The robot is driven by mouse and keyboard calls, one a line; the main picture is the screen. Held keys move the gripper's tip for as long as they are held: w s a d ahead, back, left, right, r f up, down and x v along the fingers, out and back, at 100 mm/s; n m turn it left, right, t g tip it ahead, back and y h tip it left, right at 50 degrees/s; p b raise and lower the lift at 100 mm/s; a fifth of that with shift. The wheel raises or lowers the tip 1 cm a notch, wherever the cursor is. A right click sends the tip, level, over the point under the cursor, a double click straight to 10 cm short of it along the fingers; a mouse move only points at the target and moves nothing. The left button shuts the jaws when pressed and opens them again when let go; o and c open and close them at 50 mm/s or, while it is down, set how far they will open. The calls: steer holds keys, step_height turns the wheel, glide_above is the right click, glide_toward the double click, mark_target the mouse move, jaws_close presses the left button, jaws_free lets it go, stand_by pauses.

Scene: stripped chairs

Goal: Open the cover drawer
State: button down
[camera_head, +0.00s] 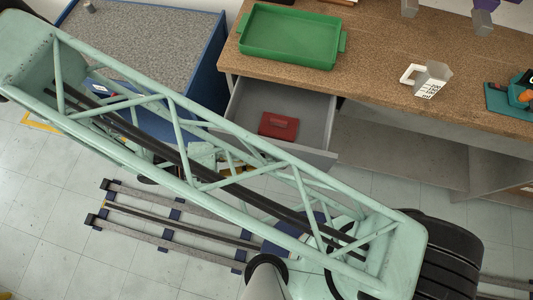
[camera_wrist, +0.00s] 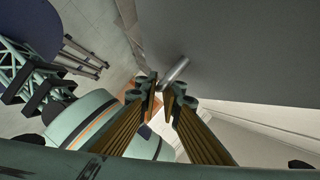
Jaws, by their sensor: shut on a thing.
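The cover drawer (camera_head: 318,122) is grey and stands pulled out from under the brown worktop. A red box-like item (camera_head: 278,126) lies inside it. Part of the drawer's front and left side is hidden behind my arm. In the wrist view, the grey drawer front (camera_wrist: 245,50) fills the upper right, and a silver bar handle (camera_wrist: 177,69) sticks out from it. My gripper (camera_wrist: 165,90) is shut on the handle, its fingertips on either side of the handle's near end. In the head view my arm hides most of the gripper and the handle.
A blue cabinet (camera_head: 208,65) stands left of the drawer. Grey rails (camera_head: 165,237) lie on the tiled floor in front. An open shelf (camera_head: 400,150) is at the right.

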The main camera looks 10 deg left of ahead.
steer(key=c, duration=3.1)
jaws_free()
steer(key=shift+a, duration=0.2)
steer(key=v, duration=1.1)
steer(key=shift+s+a, duration=0.15)
steer(key=shift+a, duration=0.15)
steer(key=shift+r, duration=0.2)
